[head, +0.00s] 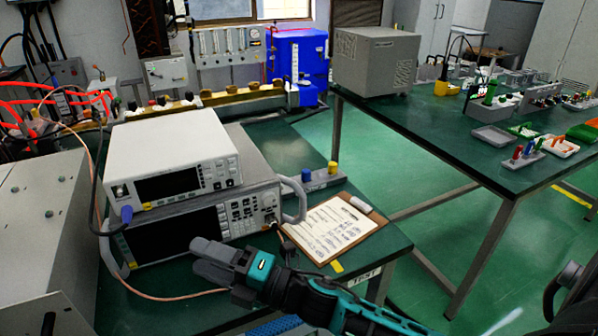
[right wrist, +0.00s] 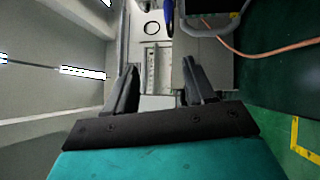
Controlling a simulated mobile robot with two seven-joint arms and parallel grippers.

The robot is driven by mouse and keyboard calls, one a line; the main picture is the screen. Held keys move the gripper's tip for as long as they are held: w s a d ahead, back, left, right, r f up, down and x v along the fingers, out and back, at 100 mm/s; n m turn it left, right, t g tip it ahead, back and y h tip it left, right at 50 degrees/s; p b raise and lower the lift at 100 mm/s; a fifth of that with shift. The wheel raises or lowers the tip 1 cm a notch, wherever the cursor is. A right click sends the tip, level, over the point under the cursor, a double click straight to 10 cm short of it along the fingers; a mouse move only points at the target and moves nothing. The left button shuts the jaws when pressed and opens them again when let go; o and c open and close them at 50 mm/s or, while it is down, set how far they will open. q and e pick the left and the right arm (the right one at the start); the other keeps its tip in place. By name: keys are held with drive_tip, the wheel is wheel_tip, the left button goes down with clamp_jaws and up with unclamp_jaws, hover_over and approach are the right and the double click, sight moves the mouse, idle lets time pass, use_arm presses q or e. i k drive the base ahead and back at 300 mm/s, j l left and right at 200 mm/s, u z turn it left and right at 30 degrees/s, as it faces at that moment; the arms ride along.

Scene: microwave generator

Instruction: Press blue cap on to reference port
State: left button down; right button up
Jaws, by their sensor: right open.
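A small blue cap (head: 307,175) stands beside a yellow cap (head: 332,168) on a grey strip (head: 322,181), right of the stacked instruments. A blue connector (head: 126,214) sits at the lower left of the upper white instrument (head: 170,150); a blue piece (right wrist: 168,12) shows at the top of the right wrist view. I cannot tell which socket is the reference port. My right gripper (head: 205,260) is in front of the lower instrument (head: 185,235), its fingers pointing left. In the right wrist view its fingers (right wrist: 160,88) are apart with nothing held between them. My left gripper is out of view.
A clipboard (head: 332,228) with a marker-like white item lies on the green table, right of the instruments. An orange cable (head: 160,297) loops in front of them. A grey cabinet (head: 40,230) stands at left. A second table (head: 440,130) is behind right, across open floor.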

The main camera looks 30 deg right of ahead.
sight(305, 173)
drive_tip(key=l+u, duration=0.35)
drive_tip(key=l, duration=0.25)
drive_tip(key=l+u, duration=0.35)
drive_tip(key=l, duration=0.25)
drive_tip(key=i+l, duration=0.15)
